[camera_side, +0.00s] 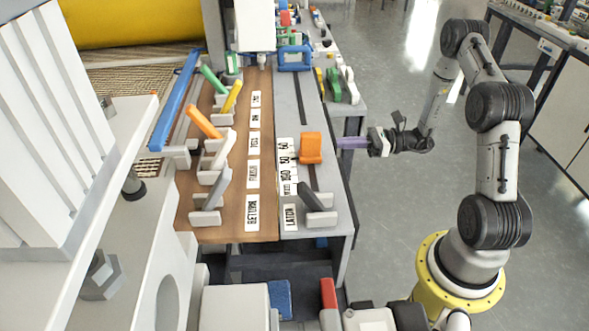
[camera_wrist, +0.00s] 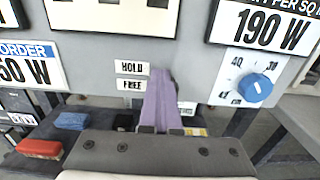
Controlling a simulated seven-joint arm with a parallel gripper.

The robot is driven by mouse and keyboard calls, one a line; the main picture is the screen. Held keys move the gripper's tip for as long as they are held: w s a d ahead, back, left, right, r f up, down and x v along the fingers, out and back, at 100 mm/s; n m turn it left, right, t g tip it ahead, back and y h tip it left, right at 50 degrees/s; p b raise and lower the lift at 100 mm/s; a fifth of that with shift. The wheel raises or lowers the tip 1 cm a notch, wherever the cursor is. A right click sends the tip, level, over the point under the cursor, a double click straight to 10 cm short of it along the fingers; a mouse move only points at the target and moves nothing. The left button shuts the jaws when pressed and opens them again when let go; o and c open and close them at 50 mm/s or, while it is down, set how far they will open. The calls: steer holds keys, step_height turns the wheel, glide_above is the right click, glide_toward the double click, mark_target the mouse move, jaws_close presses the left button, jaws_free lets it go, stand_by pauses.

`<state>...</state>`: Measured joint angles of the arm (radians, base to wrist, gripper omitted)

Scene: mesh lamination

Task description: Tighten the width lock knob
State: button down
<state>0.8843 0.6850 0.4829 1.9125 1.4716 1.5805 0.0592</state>
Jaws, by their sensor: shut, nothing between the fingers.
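My gripper (camera_side: 342,143) has long purple fingers. In the side view it reaches left to the right edge of the grey table, near an orange block. In the wrist view the fingers (camera_wrist: 160,76) are together, with nothing seen between them, and point at a grey panel beside the labels HOLD (camera_wrist: 132,67) and FREE (camera_wrist: 131,86). A label right of the fingers is partly covered. No knob shows clearly at the fingertips; the fingers may hide one. A blue knob (camera_wrist: 256,87) sits on a white scale at the panel's right. I cannot tell which is the width lock knob.
The orange block (camera_side: 311,148) stands on the grey table beside a number scale. Several coloured levers (camera_side: 203,122) line the brown strip. Signs reading 190 W (camera_wrist: 268,26) and 50 W (camera_wrist: 25,68) flank the panel. The floor (camera_side: 390,200) right of the table is open.

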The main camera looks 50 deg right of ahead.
steer(key=shift+w+d, duration=0.4)
steer(key=shift+w+d+f, duration=0.2)
steer(key=shift+w+d, duration=0.15)
stand_by(0.7)
steer(key=shift+r, duration=0.15)
steer(key=v, duration=0.6)
steer(key=shift+r, duration=0.4)
steer(key=shift+w+d, duration=0.1)
steer(key=shift+d, duration=0.05)
steer(key=w+a+m, duration=0.4)
steer(key=m, duration=0.2)
steer(key=shift+a, duration=0.35)
stand_by(0.6)
